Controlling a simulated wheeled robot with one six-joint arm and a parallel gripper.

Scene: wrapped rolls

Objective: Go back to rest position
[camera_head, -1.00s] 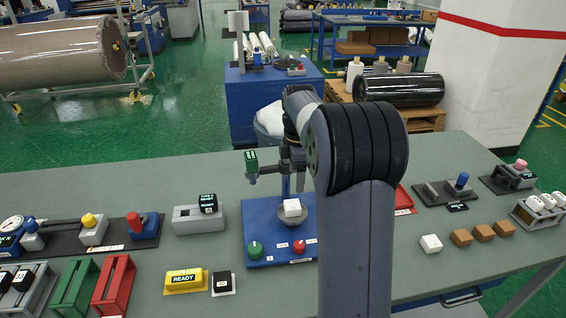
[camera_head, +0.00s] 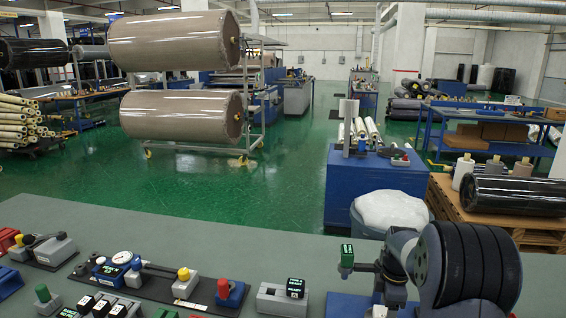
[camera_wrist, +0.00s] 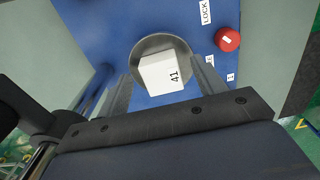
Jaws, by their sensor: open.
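In the wrist view a white block (camera_wrist: 162,72) marked "41" sits on a round grey dish (camera_wrist: 183,45) on a blue base (camera_wrist: 120,25). The two fingers of my gripper (camera_wrist: 162,68) point toward the dish, one on either side of the block in the picture, apart and with nothing held. I cannot tell how high they are above the block. In the head view my arm stands at the lower right, and only the edge of the blue base (camera_head: 345,306) shows. The block and my gripper's fingers are out of sight there.
A red button (camera_wrist: 227,39) is right of the dish. In the head view, the grey table (camera_head: 200,237) carries several devices along its front, including a grey holder with a black block (camera_head: 295,287). Behind are a blue cabinet (camera_head: 345,178), a white-bagged bin (camera_head: 390,210) and open green floor.

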